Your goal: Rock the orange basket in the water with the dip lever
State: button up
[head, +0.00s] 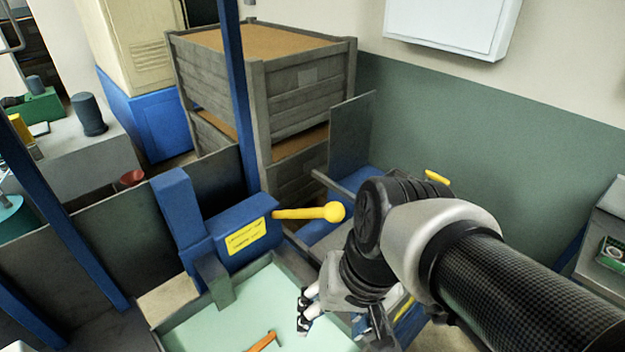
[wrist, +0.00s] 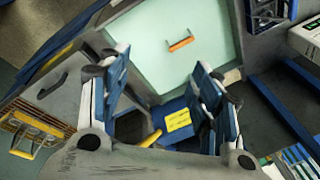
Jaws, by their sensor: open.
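The dip lever is a yellow rod with a ball end (head: 310,212), sticking out to the right from a blue housing (head: 235,232) with a yellow label. In the wrist view the lever (wrist: 152,138) shows low between my fingers, partly hidden by my gripper's body. The orange basket (head: 263,342) is at the bottom edge of the head view, in the pale green water of the tank (head: 225,328); the wrist view shows its orange bar (wrist: 181,43).
Grey wooden crates (head: 310,100) stand behind the lever. A blue post (head: 238,95) rises between them and the housing. A dark upright panel (head: 350,135) stands behind my arm. A yellow wire basket (wrist: 35,125) shows at the left of the wrist view.

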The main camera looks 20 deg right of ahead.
jog(key=w+m+g+y+p, duration=0.1)
jog(key=m+y+p, duration=0.1)
jog(key=m, duration=0.1)
jog(key=m+t+y+p, duration=0.5)
jog(key=m+t+p, duration=0.55)
jog(key=m, duration=1.15)
send_near(343, 211)
jog(key=shift+g, duration=0.45)
jog(key=x, duration=1.2)
jog(key=shift+w+r, duration=0.15)
jog(key=shift+w, duration=0.2)
jog(key=shift+c, duration=0.3)
grip_shut()
